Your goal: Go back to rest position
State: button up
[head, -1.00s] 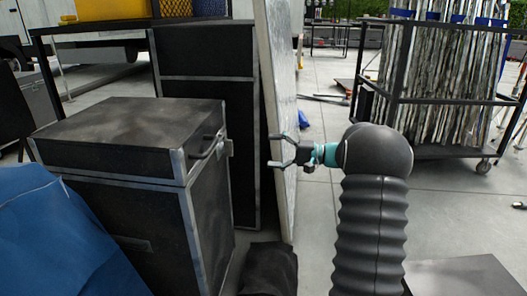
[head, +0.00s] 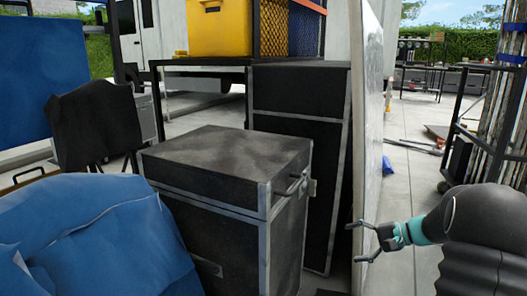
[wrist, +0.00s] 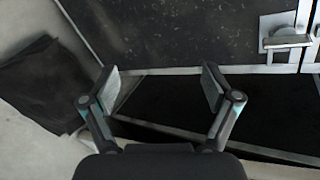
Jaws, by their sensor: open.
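My gripper (head: 358,242) is open and empty at the lower right of the head view, with its fingers pointing left. It overlaps the lower edge of an upright pale panel (head: 371,130) in the picture. A black flight case (head: 215,165) with metal edges and a side handle (head: 297,184) stands to its left. In the wrist view the two fingers of my gripper (wrist: 163,88) are spread with nothing between them. A black case face with metal edging (wrist: 165,35) and a latch (wrist: 286,38) lie beyond them.
A taller black case (head: 298,130) stands behind the first. Blue cloth (head: 90,235) fills the lower left. A yellow crate (head: 218,28) sits on a table at the back. A wheeled cart (head: 500,110) stands at the right. Paved floor between panel and cart is mostly clear.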

jog(key=s+a+r+n+g+h+p, duration=0.1)
jog(key=s+a+r+n+g+h, duration=0.2)
jog(key=s, duration=0.6)
jog(key=s+a+g+h+p, duration=0.1)
jog(key=s+a+h, duration=0.1)
jog(key=s+h, duration=0.5)
jog(key=s+a+r+n+t+p, duration=0.1)
jog(key=s+a+r+n+t, duration=0.1)
jog(key=s+r, duration=0.4)
jog(key=s+a+r+n+t+h+p, duration=0.1)
jog(key=s+a+r+n, duration=0.3)
jog(key=s, duration=0.6)
jog(key=shift+s+a+r+t+h+p, duration=0.3)
jog(key=shift+s+r+t+p, duration=0.1)
jog(key=shift+r+t+p, duration=0.4)
